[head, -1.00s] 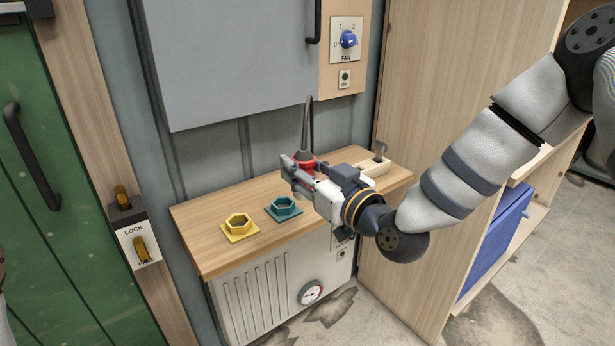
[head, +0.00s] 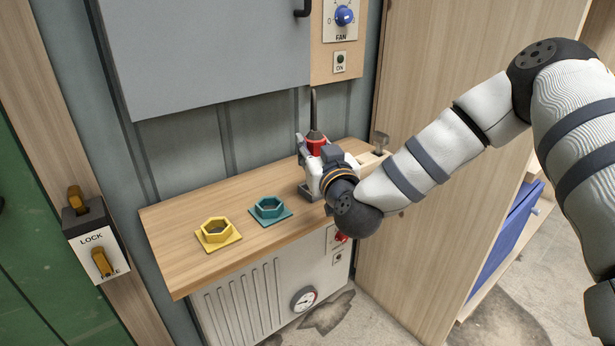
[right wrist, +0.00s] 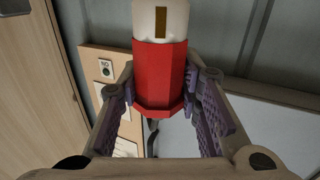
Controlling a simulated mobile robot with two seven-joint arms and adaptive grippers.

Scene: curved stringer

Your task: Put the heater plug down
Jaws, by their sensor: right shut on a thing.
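The heater plug (head: 316,143) is red with a dark cable end on top, and its cable rises behind it. My right gripper (head: 308,168) is shut on it, over the back right part of the wooden shelf top (head: 180,225). In the right wrist view the plug's red body (right wrist: 160,75) sits between the two fingers (right wrist: 160,95), with a white end at the top of the picture. The gripper hides the plug's lower end in the head view, so I cannot tell whether it touches the wood. My left gripper is not in view.
A yellow hexagonal holder (head: 217,231) and a teal one (head: 270,209) stand empty to the left of my right gripper. A grey cabinet (head: 205,50) hangs above. A tall wooden panel (head: 440,110) closes the right side. The heater (head: 250,305) is below the shelf top.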

